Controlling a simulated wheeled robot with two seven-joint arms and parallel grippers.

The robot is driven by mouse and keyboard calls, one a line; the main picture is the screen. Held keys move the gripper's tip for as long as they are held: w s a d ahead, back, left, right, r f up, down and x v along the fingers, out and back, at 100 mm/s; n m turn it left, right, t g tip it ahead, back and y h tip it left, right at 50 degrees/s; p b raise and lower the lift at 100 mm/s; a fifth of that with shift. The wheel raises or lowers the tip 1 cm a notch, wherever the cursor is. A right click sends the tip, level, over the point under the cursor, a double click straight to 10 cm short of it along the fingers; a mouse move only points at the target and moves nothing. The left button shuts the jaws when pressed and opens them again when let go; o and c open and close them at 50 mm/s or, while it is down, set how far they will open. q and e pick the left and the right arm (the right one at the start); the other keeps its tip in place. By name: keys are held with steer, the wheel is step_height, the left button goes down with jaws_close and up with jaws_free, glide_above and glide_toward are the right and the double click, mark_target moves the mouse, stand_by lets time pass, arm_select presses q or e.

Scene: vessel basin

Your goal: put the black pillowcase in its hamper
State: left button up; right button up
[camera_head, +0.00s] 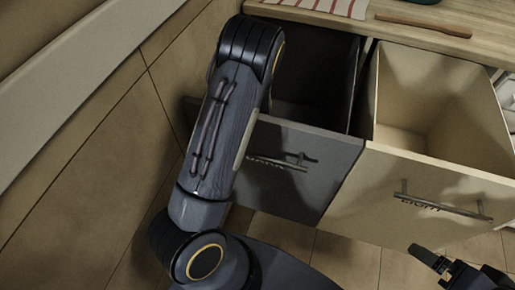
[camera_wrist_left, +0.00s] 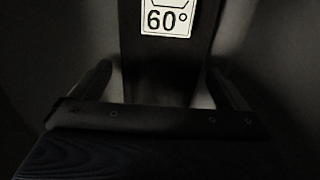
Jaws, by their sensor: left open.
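The dark hamper (camera_head: 325,178) is a pulled-out grey drawer with a handle and hard-to-read raised lettering on its front. My left arm reaches over its left side, and its hand is hidden in the head view. In the left wrist view my left gripper (camera_wrist_left: 160,78) is open, one finger on each side, in a dark space. A black piece with a white "60°" tag (camera_wrist_left: 166,17) shows between or beyond the fingers. It looks like the black pillowcase (camera_wrist_left: 150,65), but its outline is hard to make out. My right gripper (camera_head: 432,262) is low at the right, outside the hampers.
A cream hamper (camera_head: 385,195) marked "LIGHT" stands open directly right of the dark one and looks empty. The wooden counter (camera_head: 440,15) behind holds a striped cloth (camera_head: 325,5) and a wooden stick (camera_head: 422,25). A tiled wall is at left.

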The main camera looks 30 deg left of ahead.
arm_select(q)
step_height(320, 180, up, 12)
steer(key=p, duration=0.3)
steer(key=shift+r, duration=0.15)
stand_by(0.4)
